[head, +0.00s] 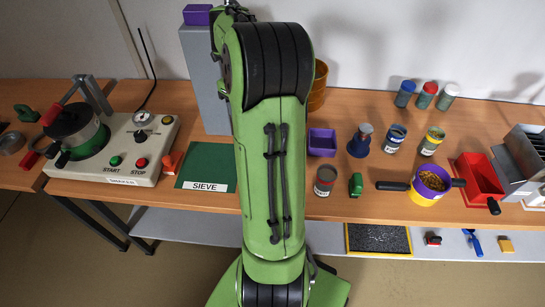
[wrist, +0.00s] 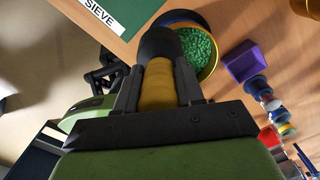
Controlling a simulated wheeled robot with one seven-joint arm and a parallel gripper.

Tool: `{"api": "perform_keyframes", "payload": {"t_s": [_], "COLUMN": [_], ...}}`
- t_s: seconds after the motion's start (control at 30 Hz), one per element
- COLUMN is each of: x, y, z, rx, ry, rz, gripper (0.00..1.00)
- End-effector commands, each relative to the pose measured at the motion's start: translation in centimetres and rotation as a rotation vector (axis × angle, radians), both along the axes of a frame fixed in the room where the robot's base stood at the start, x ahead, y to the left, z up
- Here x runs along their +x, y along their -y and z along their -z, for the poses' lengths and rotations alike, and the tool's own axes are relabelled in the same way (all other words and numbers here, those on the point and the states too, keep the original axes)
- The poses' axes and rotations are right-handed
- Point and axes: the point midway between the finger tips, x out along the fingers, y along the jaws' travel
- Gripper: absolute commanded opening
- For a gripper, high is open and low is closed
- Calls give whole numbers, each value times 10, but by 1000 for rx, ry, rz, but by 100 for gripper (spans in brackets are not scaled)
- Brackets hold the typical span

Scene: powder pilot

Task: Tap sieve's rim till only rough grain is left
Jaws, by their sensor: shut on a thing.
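In the wrist view my gripper (wrist: 158,82) is shut on the ochre-yellow handle of a tool (wrist: 158,88) with a thick black head, which looks like a mallet. Just beyond the head is a round sieve-like vessel (wrist: 213,58) with a dark blue and yellow rim, holding green grains (wrist: 198,48). The black head overlaps its left rim in the picture; I cannot tell whether they touch. The tool hides part of the vessel. In the head view my arm hides the gripper, the tool and this vessel.
A green SIEVE mat (head: 208,165) lies left of my arm, beside a START/STOP control box (head: 132,145). To the right stand a purple bin (head: 322,142), several jars, a purple-and-yellow vessel (head: 432,182) with yellowish grain, and a red tray (head: 478,176).

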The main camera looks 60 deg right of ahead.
Motion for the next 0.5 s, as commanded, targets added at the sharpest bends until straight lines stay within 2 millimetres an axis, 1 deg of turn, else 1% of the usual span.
{"api": "perform_keyframes", "payload": {"t_s": [0.03,0.17,0.27,0.5], "x": [0,0,0,0], "y": [0,0,0,0], "z": [2,1,9,63], "rx": [-1,-1,-1,0], "ry": [1,1,1,0], "rz": [0,0,0,0], "gripper": [0,0,0,0]}}
